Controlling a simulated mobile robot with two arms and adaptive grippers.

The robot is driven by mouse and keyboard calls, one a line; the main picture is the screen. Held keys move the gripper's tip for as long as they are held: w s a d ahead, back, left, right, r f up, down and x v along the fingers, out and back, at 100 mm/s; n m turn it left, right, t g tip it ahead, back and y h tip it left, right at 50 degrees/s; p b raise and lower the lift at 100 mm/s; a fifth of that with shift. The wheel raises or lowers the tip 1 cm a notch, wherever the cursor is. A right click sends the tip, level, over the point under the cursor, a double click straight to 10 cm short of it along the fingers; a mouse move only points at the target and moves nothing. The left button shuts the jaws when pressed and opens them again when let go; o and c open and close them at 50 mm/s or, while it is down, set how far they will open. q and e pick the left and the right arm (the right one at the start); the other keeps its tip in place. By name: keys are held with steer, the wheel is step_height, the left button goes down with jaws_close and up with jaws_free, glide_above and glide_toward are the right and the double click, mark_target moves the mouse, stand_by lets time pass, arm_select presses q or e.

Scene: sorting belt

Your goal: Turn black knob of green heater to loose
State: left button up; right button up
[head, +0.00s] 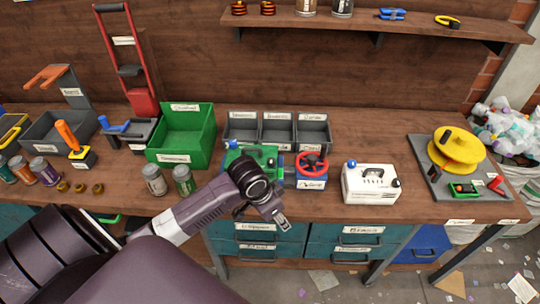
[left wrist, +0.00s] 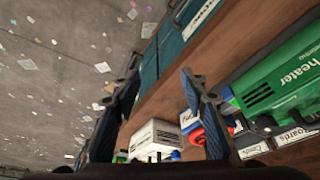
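The green heater (head: 268,151) sits on the workbench, partly behind my left arm in the head view. It also shows in the left wrist view as a green body lettered "heater" (left wrist: 292,78) at the right. A blue knob (head: 232,145) is on its left side. A small dark spot at its right end may be the black knob; I cannot make it out clearly. My left gripper (head: 282,222) is in front of the bench edge, apart from the heater. Its two fingers (left wrist: 160,72) are spread with nothing between them. My right gripper is not in view.
A red valve wheel (head: 312,163) on a blue base and a white heater-like box (head: 370,184) stand to the right. A green bin (head: 187,136) and two jars are to the left. Grey bins (head: 277,130) stand behind. Teal drawers (head: 352,241) are below the bench edge.

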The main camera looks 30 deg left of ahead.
arm_select(q)
steer(key=w+a+r, duration=0.5)
steer(key=w+a, duration=0.2)
steer(key=n, duration=0.2)
glide_toward(271, 160)
steer(key=f, duration=0.1)
steer(key=shift+t, duration=0.3)
steer(key=p+x, duration=0.1)
steer(key=x, duration=0.5)
steer(key=shift+d+f+p, duration=0.15)
steer(key=shift+f+p, duration=0.15)
steer(key=shift+p, duration=0.05)
steer(key=shift+w+f, duration=0.2)
steer(key=shift+f, duration=0.3)
